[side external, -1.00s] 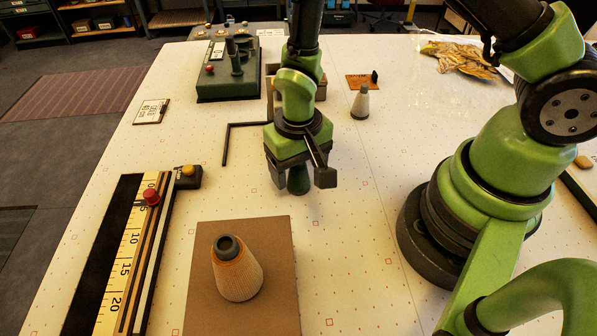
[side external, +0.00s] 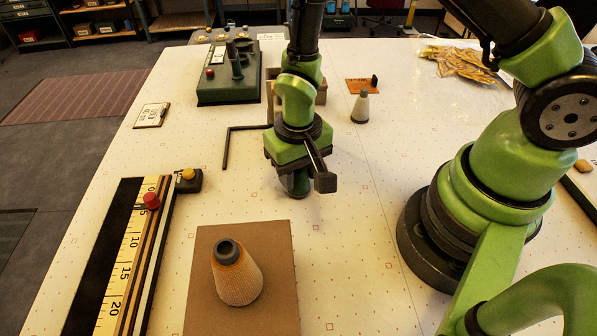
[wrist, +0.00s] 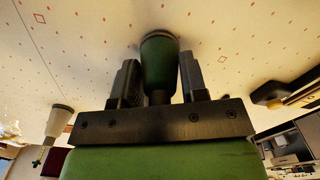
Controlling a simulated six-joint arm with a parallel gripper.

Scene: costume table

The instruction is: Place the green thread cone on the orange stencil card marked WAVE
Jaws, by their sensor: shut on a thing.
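My gripper (side external: 296,178) is shut on the green thread cone (side external: 298,186). In the wrist view the green cone (wrist: 159,62) sits between the two dark fingers, its wide end away from the palm. I cannot tell whether its base touches the table. A small orange card (side external: 358,85) lies farther back and to the right, with a small dark block (side external: 374,80) at its right edge. Any word on it is too small to read. A pale cone with a grey top (side external: 360,108) stands upright just in front of this card; it also shows in the wrist view (wrist: 59,121).
A large orange cone (side external: 238,278) stands on a brown board (side external: 270,312) in front. A ruler slide (side external: 130,255) lies at left. A dark angle bar (side external: 227,148), a green machine (side external: 225,88) and a box (side external: 320,92) lie behind.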

